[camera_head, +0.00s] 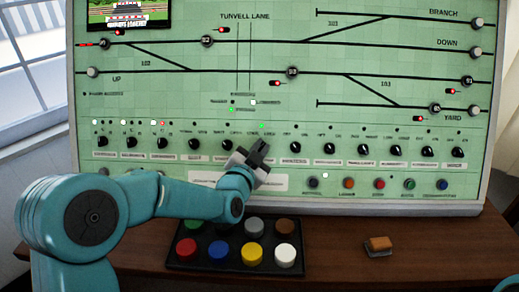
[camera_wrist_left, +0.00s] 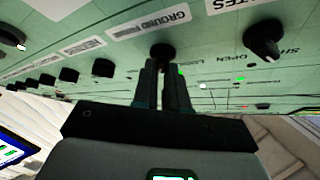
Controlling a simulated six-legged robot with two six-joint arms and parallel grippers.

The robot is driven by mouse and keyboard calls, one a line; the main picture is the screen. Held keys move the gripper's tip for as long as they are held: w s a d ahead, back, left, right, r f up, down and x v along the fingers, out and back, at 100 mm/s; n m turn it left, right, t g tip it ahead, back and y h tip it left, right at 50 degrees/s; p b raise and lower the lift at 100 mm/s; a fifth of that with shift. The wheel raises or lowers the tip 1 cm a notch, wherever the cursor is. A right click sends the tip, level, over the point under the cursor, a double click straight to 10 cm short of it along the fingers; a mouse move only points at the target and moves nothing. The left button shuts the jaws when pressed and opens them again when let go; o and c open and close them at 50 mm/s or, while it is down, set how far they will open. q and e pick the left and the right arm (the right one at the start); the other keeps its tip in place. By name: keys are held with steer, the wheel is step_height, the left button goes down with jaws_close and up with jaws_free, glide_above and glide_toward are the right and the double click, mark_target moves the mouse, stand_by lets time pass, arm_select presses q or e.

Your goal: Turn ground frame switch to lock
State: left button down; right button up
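The control panel (camera_head: 200,100) is green, with a row of black rotary knobs along its lower part. My left gripper (camera_head: 260,152) is up against this row, right of the panel's middle left. In the left wrist view, my two dark fingers (camera_wrist_left: 163,82) point at a round black knob (camera_wrist_left: 163,52) beside a label (camera_wrist_left: 165,22) reading "GROUND". The fingertips overlap the knob, with a narrow gap between the fingers. I cannot tell whether they grip it. The gripper hides this knob in the head view. A green light (camera_head: 261,125) is lit above it. My right gripper is not in view.
Neighbouring knobs sit close by on both sides, including one to the left (camera_head: 227,145). Coloured push buttons (camera_head: 379,183) line the panel's lower right. A black box of coloured buttons (camera_head: 236,258) and a small brown block (camera_head: 379,245) sit on the desk (camera_head: 440,255).

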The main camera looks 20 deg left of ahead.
arm_select(q)
steer(key=shift+f, duration=0.1)
steer(key=shift+f+n+y+b, duration=0.1)
steer(key=shift+n+y+b, duration=0.2)
steer(key=shift+n+b, duration=0.35)
steer(key=n+y+b, duration=0.2)
steer(key=n+b, duration=0.2)
steer(key=shift+d+f+t, duration=0.1)
steer(key=shift+t, duration=0.2)
steer(key=n+y+b, duration=0.1)
steer(key=n+y, duration=0.1)
steer(key=n, duration=0.1)
steer(key=shift+d+n+y+b, duration=0.1)
steer(key=shift+n+y+b, duration=0.2)
steer(key=shift+n+b, duration=0.05)
steer(key=n, duration=0.1)
steer(key=n+y, duration=0.1)
steer(key=shift+r+n+y, duration=0.2)
steer(key=shift+n+y, duration=0.1)
steer(key=n+g+y, duration=0.1)
steer(key=n, duration=0.1)
steer(key=shift+w+n+y, duration=0.1)
steer(key=shift+n+y, duration=0.2)
steer(key=shift+r+n+g+y, duration=0.1)
steer(key=shift+n+g+y, duration=0.55)
steer(key=shift+n, duration=0.6)
steer(key=shift+r+n+g+y, duration=0.1)
steer(key=shift+n+g+y, duration=0.5)
steer(key=shift+n, duration=0.95)
